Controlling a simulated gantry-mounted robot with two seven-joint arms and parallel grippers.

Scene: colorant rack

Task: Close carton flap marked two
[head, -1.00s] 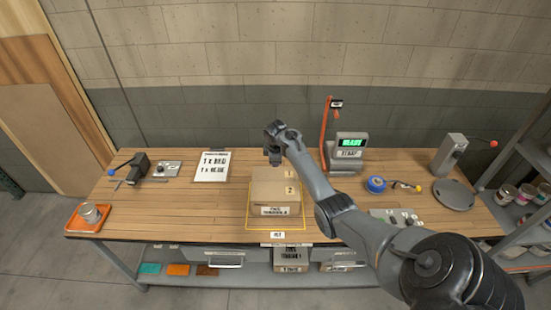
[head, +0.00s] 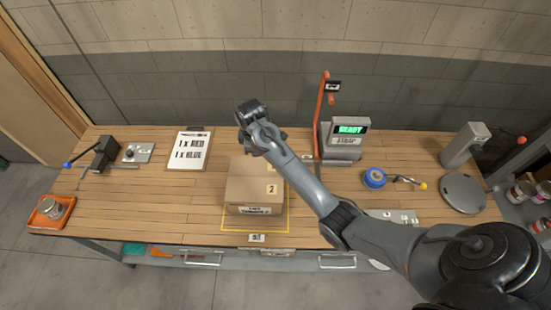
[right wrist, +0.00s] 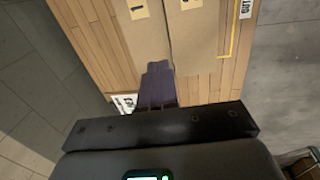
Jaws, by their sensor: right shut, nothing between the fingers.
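The tan carton (head: 238,191) sits on the bench. Its flap marked two (head: 253,187) is its front top panel in the head view and looks roughly flat. In the right wrist view, flap two (right wrist: 197,38) and the flap marked one (right wrist: 140,40) lie side by side with a narrow seam between them. My right gripper (head: 246,140) is at the carton's back edge in the head view, its arm crossing over the right side. In the wrist view its dark fingers (right wrist: 158,72) are together and empty, by the seam's end; contact cannot be told. My left gripper is out of view.
A yellow outline (head: 224,228) surrounds the carton. A clipboard (head: 190,150) lies to the left, and a scale with a lit display (head: 350,130) stands behind right. Blue tape (head: 374,178) lies to the right. The bench left of the carton is mostly clear.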

